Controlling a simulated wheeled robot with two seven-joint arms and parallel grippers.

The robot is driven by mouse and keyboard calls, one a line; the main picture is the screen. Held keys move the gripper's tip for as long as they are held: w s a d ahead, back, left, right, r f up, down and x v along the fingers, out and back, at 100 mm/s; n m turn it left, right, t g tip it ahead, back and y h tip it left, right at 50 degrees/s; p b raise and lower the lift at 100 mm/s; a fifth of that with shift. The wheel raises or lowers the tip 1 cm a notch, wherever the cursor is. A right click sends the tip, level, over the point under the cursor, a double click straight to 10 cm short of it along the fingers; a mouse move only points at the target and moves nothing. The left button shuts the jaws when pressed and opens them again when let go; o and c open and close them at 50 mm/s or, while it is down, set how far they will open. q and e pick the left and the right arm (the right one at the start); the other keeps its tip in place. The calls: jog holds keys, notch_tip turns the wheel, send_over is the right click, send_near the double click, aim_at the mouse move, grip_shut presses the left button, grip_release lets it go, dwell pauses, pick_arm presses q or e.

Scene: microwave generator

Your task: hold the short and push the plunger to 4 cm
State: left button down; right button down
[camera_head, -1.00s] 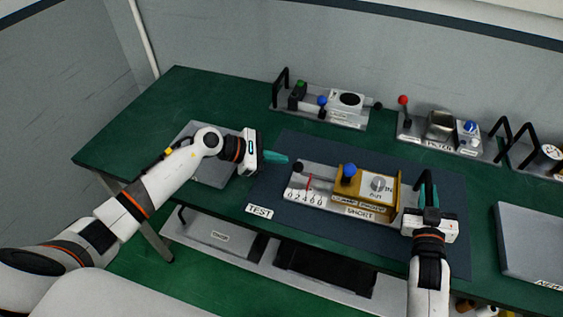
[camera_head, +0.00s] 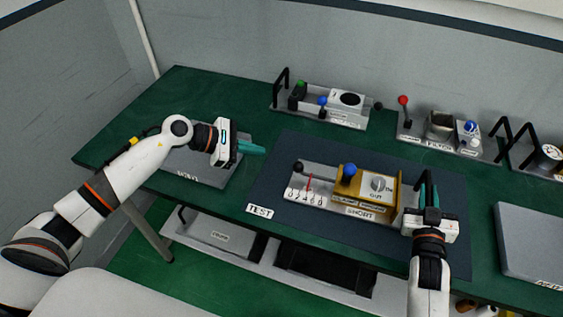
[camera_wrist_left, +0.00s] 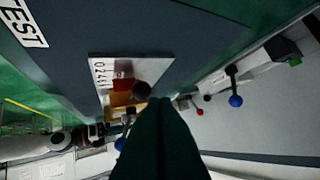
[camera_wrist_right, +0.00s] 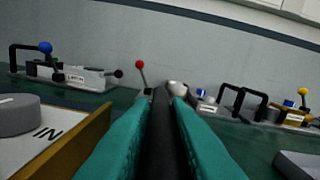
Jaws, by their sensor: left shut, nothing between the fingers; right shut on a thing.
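The short (camera_head: 361,212) is a grey-based unit with a yellow block on the dark TEST mat (camera_head: 284,165). A blue ball knob (camera_head: 349,170) and a round IN/OUT dial (camera_head: 378,184) are on it. The plunger's dark ball knob (camera_head: 298,167) is at its left end, beside a number scale with a red pointer (camera_head: 308,183); the knob also shows in the left wrist view (camera_wrist_left: 141,89). My right gripper (camera_head: 429,194) is shut on the black handle (camera_wrist_right: 162,130) at the unit's right end. My left gripper (camera_head: 262,149) is shut and empty, left of the plunger knob and apart from it.
Other units with handles and knobs stand along the back: one with green and blue knobs (camera_head: 340,119), one with a red knob (camera_head: 470,146), one with a gauge (camera_head: 548,157). Grey plates lie at left (camera_head: 188,172) and right (camera_head: 535,245).

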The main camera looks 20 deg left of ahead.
pick_arm(q)
jog(key=shift+v, duration=1.4)
pick_arm(e)
jog(key=shift+s+f, duration=0.1)
jog(key=shift+f, duration=0.35)
jog(key=c, duration=1.5)
grip_release()
jog(key=shift+o, duration=1.1)
jog(key=shift+r, duration=0.15)
pick_arm(q)
jog(key=shift+w+f, duration=0.1)
pick_arm(e)
jog(key=shift+r, duration=0.1)
